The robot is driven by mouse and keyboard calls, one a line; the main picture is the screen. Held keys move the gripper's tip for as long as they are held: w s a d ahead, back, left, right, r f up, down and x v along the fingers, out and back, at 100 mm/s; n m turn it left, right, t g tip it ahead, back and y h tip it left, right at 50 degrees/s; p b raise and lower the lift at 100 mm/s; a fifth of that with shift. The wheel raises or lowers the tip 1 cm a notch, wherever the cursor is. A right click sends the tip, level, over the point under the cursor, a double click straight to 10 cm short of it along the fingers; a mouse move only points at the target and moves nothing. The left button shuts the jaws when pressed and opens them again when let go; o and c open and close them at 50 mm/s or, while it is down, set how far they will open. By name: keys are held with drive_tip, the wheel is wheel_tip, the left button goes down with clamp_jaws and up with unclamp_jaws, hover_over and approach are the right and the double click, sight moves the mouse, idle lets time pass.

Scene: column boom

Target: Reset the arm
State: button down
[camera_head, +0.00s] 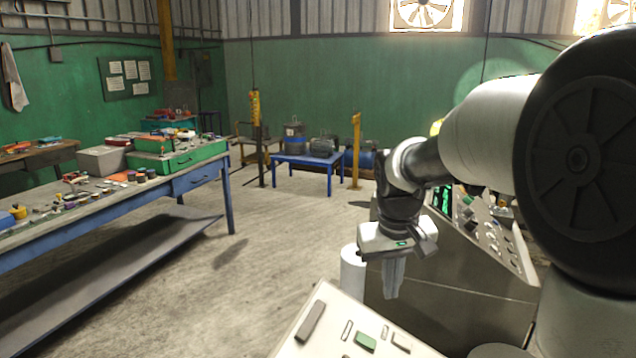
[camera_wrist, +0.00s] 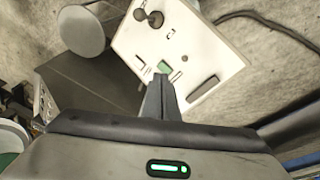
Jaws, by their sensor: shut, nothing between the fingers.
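My gripper (camera_head: 394,280) hangs from my arm at the right of the head view, fingers pointing down and together, with nothing between them. In the wrist view my gripper (camera_wrist: 160,82) shows its fingertips closed in front of a white panel. In the head view the gripper is in front of a grey control console (camera_head: 455,285) and beside a white cylinder (camera_head: 352,270). Whether the fingers touch anything cannot be told, but they look free in the air.
A white panel (camera_head: 318,345) with a green block and dark and white bars is in front below; it also shows in the wrist view (camera_wrist: 205,52). A blue workbench (camera_head: 110,215) with tools and boxes stands left. A blue table (camera_head: 318,160) stands behind. The floor between is open.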

drive_tip(key=s+r+t, duration=0.1)
drive_tip(key=s+r, duration=0.1)
drive_tip(key=s, duration=0.9)
drive_tip(key=s+r+m+t, duration=0.1)
drive_tip(key=s+r+t, duration=0.1)
drive_tip(key=s, duration=0.8)
drive_tip(key=shift+s+r+y, duration=0.35)
drive_tip(key=shift+r+y, duration=0.05)
drive_tip(key=shift+r, duration=0.15)
drive_tip(key=shift+w, duration=0.15)
drive_tip(key=w+f+m+b, duration=0.1)
drive_tip(key=w+f+b, duration=0.1)
drive_tip(key=w+f, duration=0.3)
drive_tip(key=w+d+f+m+g+b, duration=0.1)
drive_tip(key=w+f, duration=0.5)
drive_tip(key=w, duration=0.7)
drive_tip(key=w+f+m+b, duration=0.2)
drive_tip(key=w+f+b, duration=0.2)
drive_tip(key=w, duration=0.6)
drive_tip(key=shift+d+f+m+g, duration=0.3)
drive_tip(key=shift+d+f, duration=0.05)
drive_tip(key=shift+f, duration=0.4)
